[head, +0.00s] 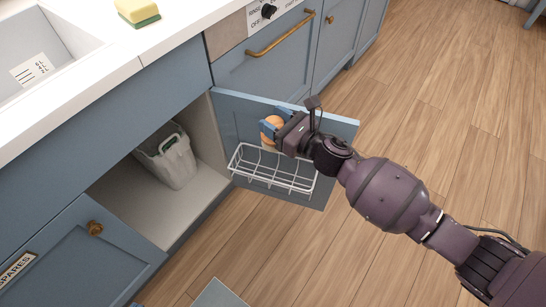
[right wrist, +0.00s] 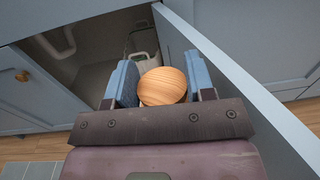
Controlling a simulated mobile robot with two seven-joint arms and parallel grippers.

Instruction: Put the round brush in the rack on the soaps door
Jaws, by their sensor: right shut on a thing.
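The round brush (head: 272,126) shows as a round, light wooden top. My right gripper (head: 271,131) is shut on it, and the brush also shows between the blue fingers in the right wrist view (right wrist: 163,86). The bristles are hidden. The white wire rack (head: 272,172) is fixed low on the inner face of the open blue cabinet door (head: 229,121). In the head view the brush appears just above the rack, close to the door. The rack is hidden in the right wrist view. My left gripper is not in view.
The open cabinet holds a pale bin (head: 168,157). Another blue door (head: 75,262), labelled SPARES, is at the lower left. A sponge (head: 138,11) lies on the white counter beside the sink (head: 40,55). The wooden floor right of the door is clear.

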